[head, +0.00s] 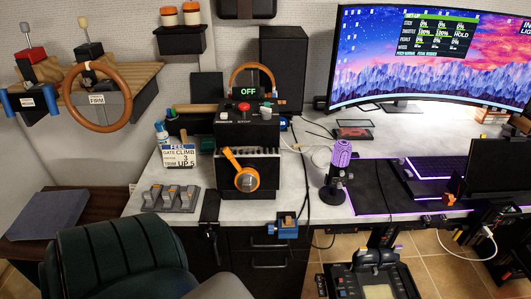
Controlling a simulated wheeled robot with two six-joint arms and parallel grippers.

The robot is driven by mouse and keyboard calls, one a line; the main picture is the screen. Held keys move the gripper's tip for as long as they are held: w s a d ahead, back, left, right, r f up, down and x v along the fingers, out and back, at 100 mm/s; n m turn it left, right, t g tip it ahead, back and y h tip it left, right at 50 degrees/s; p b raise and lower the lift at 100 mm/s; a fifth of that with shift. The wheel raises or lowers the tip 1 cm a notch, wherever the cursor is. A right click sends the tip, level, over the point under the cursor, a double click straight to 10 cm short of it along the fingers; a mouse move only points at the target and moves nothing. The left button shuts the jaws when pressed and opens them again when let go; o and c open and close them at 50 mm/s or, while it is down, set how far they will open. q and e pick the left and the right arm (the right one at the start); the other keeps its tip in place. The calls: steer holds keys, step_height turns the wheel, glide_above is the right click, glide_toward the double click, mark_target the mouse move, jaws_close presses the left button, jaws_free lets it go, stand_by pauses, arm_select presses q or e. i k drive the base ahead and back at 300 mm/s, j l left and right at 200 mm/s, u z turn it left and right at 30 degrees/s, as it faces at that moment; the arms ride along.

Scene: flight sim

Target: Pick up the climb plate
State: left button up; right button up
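A lever quadrant (171,198) lies in front of the plate. The black box with an orange lever (245,174) stands to its right. A green chair (117,262) is at the front left. A purple microphone (340,160) and a wide monitor (430,58) are further right.

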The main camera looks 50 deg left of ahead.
mark_target(150, 197)
steer(key=u, duration=2.55)
